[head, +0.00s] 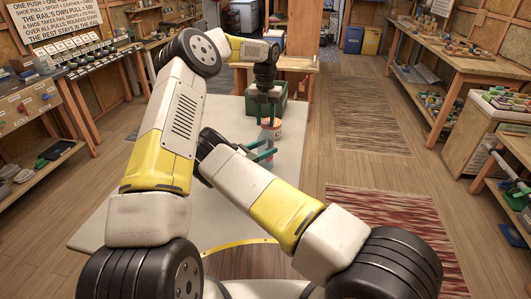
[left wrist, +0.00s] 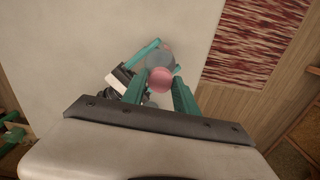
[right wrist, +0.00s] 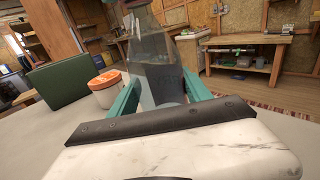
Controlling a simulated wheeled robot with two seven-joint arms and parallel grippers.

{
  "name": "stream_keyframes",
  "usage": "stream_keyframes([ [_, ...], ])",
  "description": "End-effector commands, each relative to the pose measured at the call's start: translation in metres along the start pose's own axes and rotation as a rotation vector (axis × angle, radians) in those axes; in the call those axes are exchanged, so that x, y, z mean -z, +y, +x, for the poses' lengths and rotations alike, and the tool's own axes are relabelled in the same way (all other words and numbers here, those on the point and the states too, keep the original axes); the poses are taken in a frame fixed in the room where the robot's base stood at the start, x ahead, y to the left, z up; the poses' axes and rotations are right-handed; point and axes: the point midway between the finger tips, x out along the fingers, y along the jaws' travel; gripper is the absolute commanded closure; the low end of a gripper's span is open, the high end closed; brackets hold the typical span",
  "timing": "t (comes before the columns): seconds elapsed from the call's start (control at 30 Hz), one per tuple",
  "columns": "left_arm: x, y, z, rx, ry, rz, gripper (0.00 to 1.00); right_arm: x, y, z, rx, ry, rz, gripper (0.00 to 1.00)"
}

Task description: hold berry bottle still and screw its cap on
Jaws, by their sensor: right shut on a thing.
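The berry bottle (right wrist: 155,62) is a see-through grey bottle standing upright in the right wrist view. In the head view it shows only in part (head: 265,137). My right gripper (head: 262,154) is shut on it from the side, low down. The round pink cap (left wrist: 160,79) is in the left wrist view, in line with the bottle's top; whether it touches the bottle is unclear. My left gripper (head: 264,112) points down above the bottle, with its green fingers on both sides of the cap. Whether they press on it is not clear.
The pale table (head: 110,222) is otherwise largely clear. A red patterned rug (head: 395,222) lies on the floor to the right.

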Motion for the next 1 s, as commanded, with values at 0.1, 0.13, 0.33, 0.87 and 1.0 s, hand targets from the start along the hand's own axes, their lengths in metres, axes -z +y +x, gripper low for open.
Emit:
stream_keyframes([
  [0.1,0.0,0.0,0.0,0.0,0.0,-0.001,0.45,0.0,0.0,0.0,0.0,0.0,-0.001,1.0],
  [0.13,0.0,0.0,0.0,0.0,0.0,-0.001,0.45,0.0,0.0,0.0,0.001,0.0,-0.001,1.0],
  [0.33,0.0,0.0,0.0,0.0,0.0,-0.002,0.45,0.0,0.0,0.0,0.0,0.0,-0.001,1.0],
  [0.87,-0.001,-0.001,-0.082,0.001,-0.004,-0.003,0.45,0.0,0.0,0.0,0.0,0.0,-0.001,1.0],
  [1.0,-0.001,0.0,-0.104,0.0,-0.003,-0.003,0.45,0.0,0.0,0.0,0.0,0.0,-0.001,1.0],
])
